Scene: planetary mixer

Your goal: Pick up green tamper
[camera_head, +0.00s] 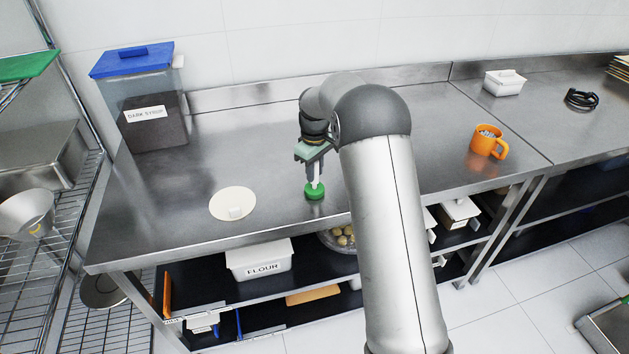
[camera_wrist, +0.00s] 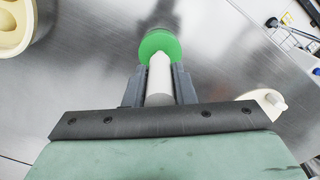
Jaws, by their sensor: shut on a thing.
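The green tamper (camera_head: 314,191) has a round green base and a pale upright handle. It is at the middle of the steel table, just left of my arm in the head view. In the wrist view its green disc (camera_wrist: 160,45) shows beyond the fingertips, and its white handle lies between the two dark fingers. My gripper (camera_head: 314,178) points down from above and is shut on the handle. I cannot tell whether the base touches the table or hangs just above it. My gripper also shows in the wrist view (camera_wrist: 159,85).
A round cream lid (camera_head: 232,203) lies left of the tamper on the steel table (camera_head: 250,130). The dark syrup bin (camera_head: 145,115) stands at the back left. An orange mug (camera_head: 487,142) and a white container (camera_head: 504,82) are to the right. A flour bin (camera_head: 259,262) sits on the shelf below.

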